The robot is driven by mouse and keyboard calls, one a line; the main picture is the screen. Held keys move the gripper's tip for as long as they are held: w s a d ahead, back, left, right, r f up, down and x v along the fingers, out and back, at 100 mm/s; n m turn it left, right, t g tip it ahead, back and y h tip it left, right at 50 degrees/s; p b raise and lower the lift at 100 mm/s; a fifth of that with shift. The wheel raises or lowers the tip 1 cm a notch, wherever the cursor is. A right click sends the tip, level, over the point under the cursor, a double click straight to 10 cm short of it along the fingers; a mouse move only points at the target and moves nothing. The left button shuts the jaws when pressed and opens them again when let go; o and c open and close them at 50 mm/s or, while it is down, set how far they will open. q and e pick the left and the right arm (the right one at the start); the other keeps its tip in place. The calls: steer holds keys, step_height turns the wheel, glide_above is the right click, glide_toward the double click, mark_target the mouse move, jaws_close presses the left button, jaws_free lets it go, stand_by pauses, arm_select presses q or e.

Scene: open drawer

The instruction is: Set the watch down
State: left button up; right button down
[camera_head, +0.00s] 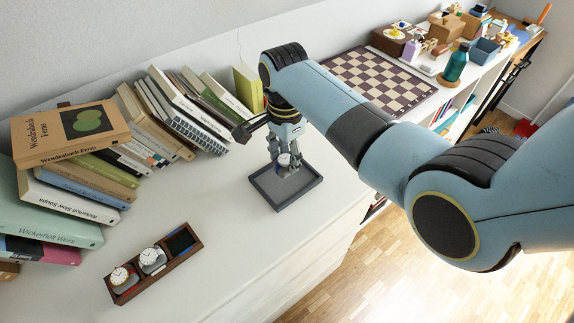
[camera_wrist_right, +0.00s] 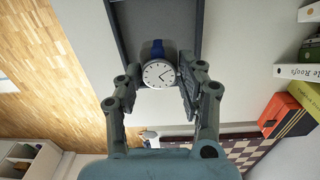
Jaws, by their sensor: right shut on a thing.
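My right gripper (camera_head: 284,164) points down over a shallow dark grey tray (camera_head: 290,203) on the white cabinet top. It is shut on a watch (camera_head: 285,159) with a white round face. In the right wrist view the watch (camera_wrist_right: 158,73) sits between the fingertips of the gripper (camera_wrist_right: 160,80), its blue strap toward the tray (camera_wrist_right: 122,30). I cannot tell whether the watch touches the tray floor. A wooden watch box (camera_head: 181,267) at the front left holds two white-faced watches (camera_head: 152,258), and its far right compartment shows no watch. My left gripper is not in view.
Rows of books (camera_head: 165,110) and a stack of books (camera_head: 75,180) stand at the left and back. A chessboard (camera_head: 378,80) lies behind my right arm, with a teal bottle (camera_head: 456,63) to its right. The white surface between box and tray is clear.

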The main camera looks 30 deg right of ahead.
mark_target(287, 158)
step_height(287, 158, down, 3)
steer(key=shift+f, duration=0.15)
steer(key=shift+s, duration=0.1)
steer(key=shift+f, duration=0.2)
steer(key=c, duration=0.8)
jaws_free()
steer(key=shift+o, duration=0.2)
steer(key=shift+r, duration=0.15)
steer(key=shift+r, duration=0.3)
step_height(287, 158, up, 12)
steer(key=shift+f+p, duration=0.25)
steer(key=shift+p, duration=0.25)
